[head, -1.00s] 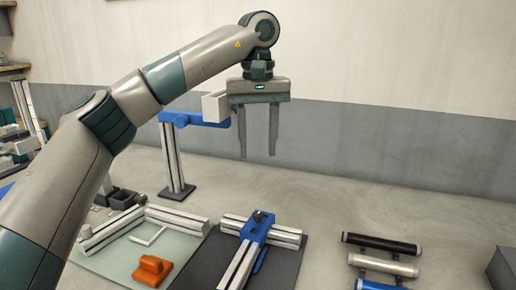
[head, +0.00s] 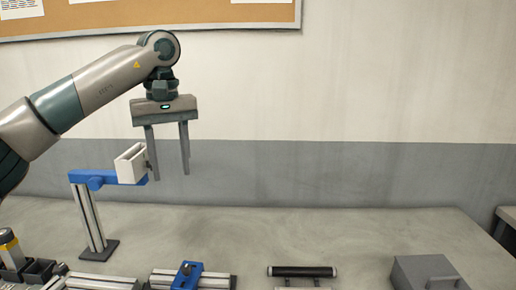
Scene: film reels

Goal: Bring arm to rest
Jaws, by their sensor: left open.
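My left arm comes in from the left in the head view. Its gripper (head: 170,176) points down with two fingers apart, open and empty. It hangs in the air over the back of the table, just right of a white holder (head: 131,164) on the blue arm (head: 92,179) of a metal post (head: 89,218). One finger shows very near the holder's right edge; I cannot tell whether they touch. My right gripper is not in view.
On the table (head: 330,230), a blue clamp (head: 187,276) on metal rails, a black bar (head: 302,271) and a grey box (head: 428,272) line the front edge. The middle is clear. A cork board (head: 200,18) hangs on the wall.

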